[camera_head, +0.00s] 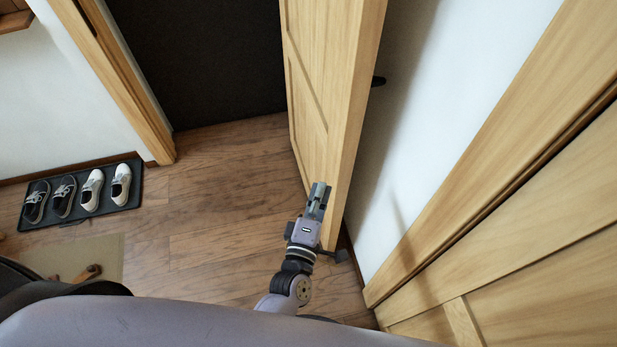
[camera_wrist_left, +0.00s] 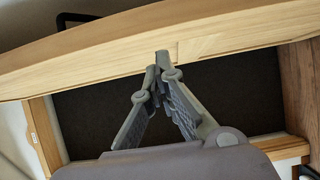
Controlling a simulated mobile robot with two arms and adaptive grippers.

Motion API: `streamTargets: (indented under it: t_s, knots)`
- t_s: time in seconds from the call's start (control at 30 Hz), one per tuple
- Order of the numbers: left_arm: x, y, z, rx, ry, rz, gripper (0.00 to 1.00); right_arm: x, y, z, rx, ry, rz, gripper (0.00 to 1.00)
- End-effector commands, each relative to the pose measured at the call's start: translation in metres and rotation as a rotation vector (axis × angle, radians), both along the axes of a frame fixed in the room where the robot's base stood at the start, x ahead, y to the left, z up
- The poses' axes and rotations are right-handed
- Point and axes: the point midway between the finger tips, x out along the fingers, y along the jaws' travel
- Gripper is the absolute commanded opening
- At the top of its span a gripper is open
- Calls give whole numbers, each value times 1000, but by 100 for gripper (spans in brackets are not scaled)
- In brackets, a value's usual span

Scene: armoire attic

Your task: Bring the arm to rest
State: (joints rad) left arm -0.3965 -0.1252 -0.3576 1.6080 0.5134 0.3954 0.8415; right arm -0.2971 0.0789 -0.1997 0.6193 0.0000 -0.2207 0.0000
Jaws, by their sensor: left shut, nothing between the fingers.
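My left gripper (camera_head: 319,190) is at the centre of the head view, its fingers shut and empty, pointing up the picture. It overlaps the lower edge of an open wooden door (camera_head: 347,110). In the left wrist view the fingertips (camera_wrist_left: 157,66) meet in front of the light wooden door edge (camera_wrist_left: 90,76). I cannot tell whether they touch the door. My forearm comes up from the bottom of the head view. My right gripper does not show.
A dark doorway opening (camera_head: 210,65) lies left of the door. A black tray (camera_head: 68,216) with shoes (camera_head: 92,190) stands by the left wall. A mat (camera_head: 75,256) lies below it. Wooden floor (camera_head: 215,215) is clear between. Wooden panels (camera_head: 530,250) stand at the right.

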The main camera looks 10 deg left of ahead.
Motion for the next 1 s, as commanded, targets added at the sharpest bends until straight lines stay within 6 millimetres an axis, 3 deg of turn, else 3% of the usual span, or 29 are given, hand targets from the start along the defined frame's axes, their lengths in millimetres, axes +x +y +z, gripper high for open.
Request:
streamTargets:
  t_s: [0.2,0.47,0.57,0.67,0.83,1.0]
  knots:
    - [-20,-20,0,-1,1,-1,0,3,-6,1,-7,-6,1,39]
    - [-25,-24,0,1,0,1,0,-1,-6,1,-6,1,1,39]
    - [-26,-25,-8,24,14,-11,0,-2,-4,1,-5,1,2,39]
    - [-33,-28,-41,125,71,-58,0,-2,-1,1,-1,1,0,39]
    - [-69,-23,-149,462,256,-233,0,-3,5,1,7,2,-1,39]
    - [-131,11,-260,811,462,-461,0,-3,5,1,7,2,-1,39]
